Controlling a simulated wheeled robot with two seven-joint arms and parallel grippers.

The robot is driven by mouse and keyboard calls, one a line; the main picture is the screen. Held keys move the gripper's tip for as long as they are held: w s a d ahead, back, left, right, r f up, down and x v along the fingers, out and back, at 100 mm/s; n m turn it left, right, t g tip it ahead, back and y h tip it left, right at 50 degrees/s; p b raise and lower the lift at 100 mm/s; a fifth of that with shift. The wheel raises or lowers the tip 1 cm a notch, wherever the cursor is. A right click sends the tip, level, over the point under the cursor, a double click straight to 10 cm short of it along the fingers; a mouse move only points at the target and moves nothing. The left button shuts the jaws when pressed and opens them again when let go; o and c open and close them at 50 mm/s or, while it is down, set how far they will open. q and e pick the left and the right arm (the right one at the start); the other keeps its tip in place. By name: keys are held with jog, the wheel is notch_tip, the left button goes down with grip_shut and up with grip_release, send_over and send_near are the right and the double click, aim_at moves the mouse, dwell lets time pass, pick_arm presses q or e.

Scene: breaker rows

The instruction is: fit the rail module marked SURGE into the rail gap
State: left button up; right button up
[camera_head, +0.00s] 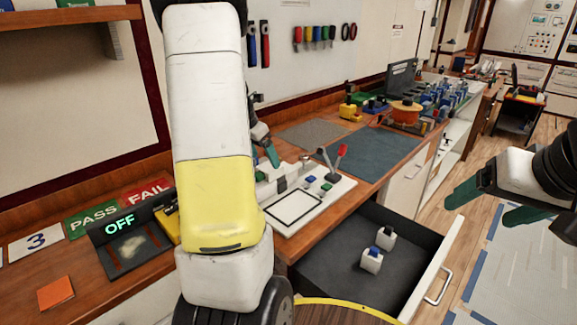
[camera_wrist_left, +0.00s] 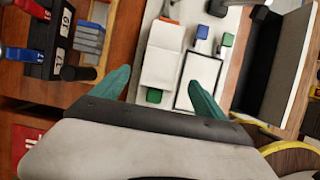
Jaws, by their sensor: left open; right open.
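Two small white modules lie in the open drawer, one with a dark blue top (camera_head: 385,240) and a nearer one with a blue top (camera_head: 371,263). I cannot read any SURGE marking on them. A white board (camera_head: 334,193) on the bench carries an outlined rectangle and white blocks (camera_wrist_left: 163,62), partly hidden by my left arm in the head view. I cannot tell where the rail gap is. My left gripper (camera_wrist_left: 158,78) is open over the white blocks, its teal fingers apart, apparently with nothing held. My right gripper (camera_head: 482,203) is open and empty, right of the drawer.
The dark drawer (camera_head: 325,262) stands pulled out below the bench, with a white front (camera_head: 432,272). A display reading OFF (camera_head: 119,226) and PASS and FAIL signs lie left. A grey-blue mat (camera_head: 372,150) is clear.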

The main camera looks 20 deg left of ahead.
aim_at(269, 166)
pick_arm(q)
jog(key=x, duration=0.5)
jog(key=shift+w+f, duration=0.15)
jog(key=shift+f, duration=0.1)
jog(key=c, duration=1.6)
jog(key=shift+o, duration=0.2)
jog(key=shift+r, duration=0.15)
